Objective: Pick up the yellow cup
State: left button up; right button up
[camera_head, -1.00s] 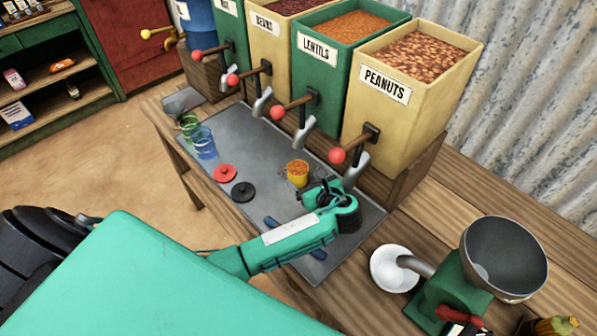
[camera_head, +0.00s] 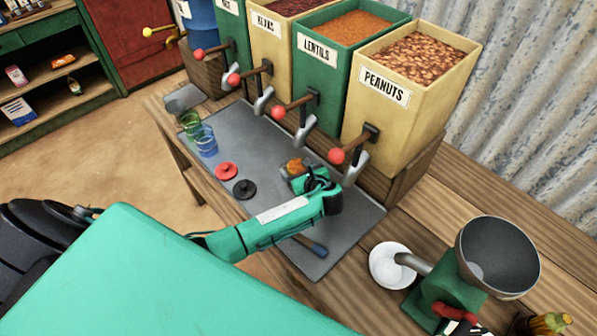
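The yellow cup (camera_head: 296,168), with orange contents at its top, is on the grey mat (camera_head: 262,160) in front of the lentils and peanuts bins. Most of it is hidden behind my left gripper (camera_head: 299,179). The gripper's dark fingers are low over the mat, right at the cup. Whether they are open around it or closed on it cannot be seen. My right gripper is not in view.
A green cup (camera_head: 189,122) and a blue cup (camera_head: 206,143) stand left on the mat. A red lid (camera_head: 226,171) and black lid (camera_head: 244,190) lie nearby. The peanuts bin (camera_head: 388,118) stands behind. A grinder (camera_head: 449,288) and white bowl (camera_head: 390,265) are right.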

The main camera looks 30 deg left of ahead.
pick_arm(q)
jog(key=c, duration=0.9)
jog(key=shift+r, duration=0.15)
